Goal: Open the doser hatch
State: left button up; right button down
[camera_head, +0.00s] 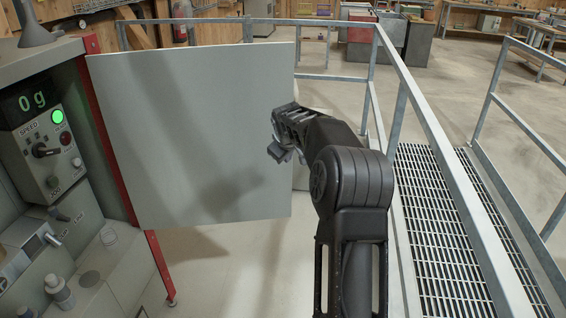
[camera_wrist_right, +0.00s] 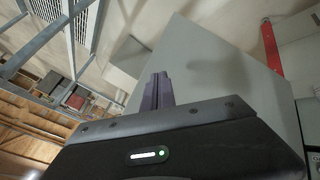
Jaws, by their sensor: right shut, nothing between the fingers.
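The doser hatch (camera_head: 195,130) is a large flat grey panel. It stands swung out to the right from the red post (camera_head: 115,150) of the cabinet, so the cabinet front on the left is uncovered. In the wrist view the hatch (camera_wrist_right: 225,75) fills the middle right. My right gripper (camera_head: 279,153) is in front of the hatch near its free right edge, and its fingers (camera_wrist_right: 157,90) are together and empty. I cannot tell whether they touch the panel. My left gripper is not in view.
The cabinet holds a control box (camera_head: 45,150) with a 0 g display, a lit green button and a dark knob. Small containers (camera_head: 60,291) stand on its lower ledge. A metal railing (camera_head: 430,120) and a grated walkway (camera_head: 440,230) lie to the right. Floor shows below the hatch.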

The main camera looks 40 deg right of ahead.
jog(key=s+r, duration=0.4)
jog(key=r, duration=0.1)
jog(key=shift+d, duration=0.15)
dwell(0.4)
jog(key=w+a+f+m+t+y, duration=0.2)
jog(key=w+a+f, duration=0.5)
jog(key=a+f, duration=0.45)
jog(key=s+a+f+m+y, duration=0.1)
jog(key=s+a+f+y, duration=0.25)
jog(key=a+f, duration=1.3)
jog(key=s+a+f+g+y, duration=0.1)
jog(key=s+a+f, duration=0.3)
jog(key=a, duration=0.3)
jog(key=s+a+f+g+y, duration=0.1)
jog(key=s+a+f, duration=0.4)
jog(key=a, duration=0.2)
jog(key=s+a+f+g+y, duration=0.1)
jog(key=s+a+f+g, duration=0.1)
jog(key=s+a, duration=0.5)
jog(key=s+a+f+n+g+y+p, duration=0.1)
jog(key=s+a+f+g, duration=0.1)
jog(key=s+a, duration=0.5)
jog(key=s, duration=0.6)
jog(key=shift+a+f+g, duration=0.15)
jog(key=shift+f+g, duration=0.15)
jog(key=shift+f, duration=0.05)
